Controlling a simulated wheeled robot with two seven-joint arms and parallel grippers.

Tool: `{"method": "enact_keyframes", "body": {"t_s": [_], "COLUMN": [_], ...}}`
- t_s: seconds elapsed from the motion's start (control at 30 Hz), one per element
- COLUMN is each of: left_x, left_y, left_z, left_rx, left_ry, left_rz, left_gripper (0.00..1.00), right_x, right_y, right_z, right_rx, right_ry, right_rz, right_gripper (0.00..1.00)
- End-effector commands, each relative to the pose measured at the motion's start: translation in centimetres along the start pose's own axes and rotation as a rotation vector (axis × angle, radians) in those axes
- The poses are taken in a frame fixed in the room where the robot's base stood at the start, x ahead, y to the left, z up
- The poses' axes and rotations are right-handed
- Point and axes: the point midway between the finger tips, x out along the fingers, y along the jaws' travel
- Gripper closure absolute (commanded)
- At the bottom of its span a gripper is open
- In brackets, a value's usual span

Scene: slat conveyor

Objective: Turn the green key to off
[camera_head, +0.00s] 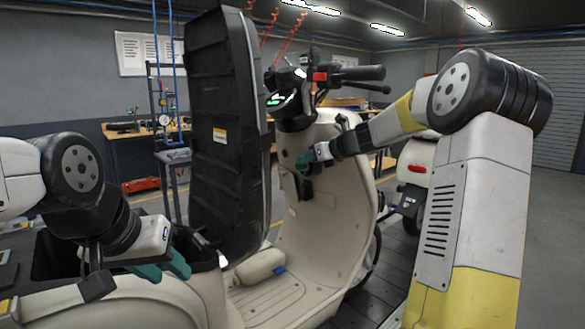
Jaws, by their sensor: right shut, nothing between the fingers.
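A cream scooter (325,215) stands with its front shield and handlebars in the middle of the view. My left gripper (168,268) is low on the left, above the scooter's rear body, far from the shield. Its teal fingers lie close together, and I cannot tell whether they are open.
The scooter's black seat (225,140) is raised upright between my two grippers. The handlebar grip (360,73) and brake lever stand above my right gripper. A pale canister (260,265) lies by the footboard. A workbench (150,145) and a second scooter (415,165) are behind.

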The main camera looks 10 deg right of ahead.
Motion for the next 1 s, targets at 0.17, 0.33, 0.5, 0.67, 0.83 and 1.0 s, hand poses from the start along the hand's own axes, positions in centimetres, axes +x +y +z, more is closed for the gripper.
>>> {"method": "enact_keyframes", "body": {"t_s": [0.17, 0.33, 0.5, 0.67, 0.83, 1.0], "left_x": [0.00, 0.00, 0.00, 0.00, 0.00, 0.00], "left_y": [0.00, 0.00, 0.00, 0.00, 0.00, 0.00], "left_z": [0.00, 0.00, 0.00, 0.00, 0.00, 0.00], "left_rx": [0.000, 0.000, 0.000, 0.000, 0.000, 0.000], "left_ry": [0.000, 0.000, 0.000, 0.000, 0.000, 0.000], "left_rz": [0.000, 0.000, 0.000, 0.000, 0.000, 0.000], "left_gripper": [0.64, 0.64, 0.64, 0.64, 0.64, 0.64], "right_x": [0.01, 0.06, 0.17, 0.29, 0.42, 0.55], "right_y": [0.00, 0.00, 0.01, 0.02, 0.02, 0.03], "right_z": [0.00, -0.06, -0.18, -0.33, -0.52, -0.74], "right_rx": [0.000, 0.000, 0.001, 0.001, 0.002, 0.002], "right_ry": [0.000, 0.000, 0.000, 0.001, 0.002, 0.004], "right_rz": [0.000, 0.000, 0.001, 0.001, 0.002, 0.002], "right_gripper": [1.00, 1.00, 1.00, 1.00, 1.00, 1.00]}}
